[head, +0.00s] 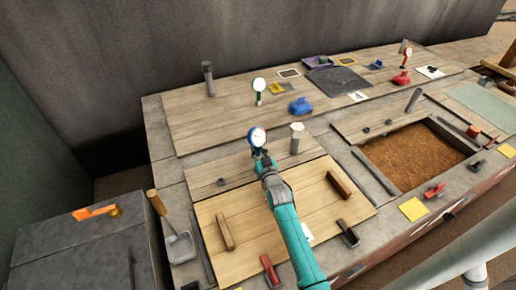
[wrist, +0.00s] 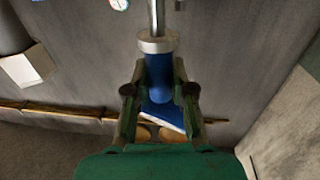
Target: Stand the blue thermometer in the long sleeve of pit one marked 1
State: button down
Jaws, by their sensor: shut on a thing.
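The blue thermometer (head: 256,137), with a round white dial, is held up by my gripper (head: 262,158) above the boards behind the closed left lid. In the wrist view, my gripper (wrist: 160,98) is shut on its blue body (wrist: 158,72), with a grey collar and metal stem beyond the fingers. A pale sleeve (head: 297,138) stands upright just right of the thermometer, apart from it. Other sleeves are a dark upright one (head: 208,78) at the back left and a tilted-looking grey one (head: 414,100) at the right. I cannot read a 1 on any sleeve.
A wooden lid (head: 245,245) with two bar handles covers the near left pit. The right pit (head: 415,155) is open and holds brown grain. A green thermometer (head: 259,88), a blue clamp-like piece (head: 300,106) and a card marked 4 (head: 359,97) are behind.

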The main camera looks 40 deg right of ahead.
jog(key=shift+f, duration=1.15)
jog(key=c, duration=0.9)
grip_release()
jog(key=shift+s, duration=0.1)
jog(key=v, duration=1.2)
jog(key=shift+f, duration=0.15)
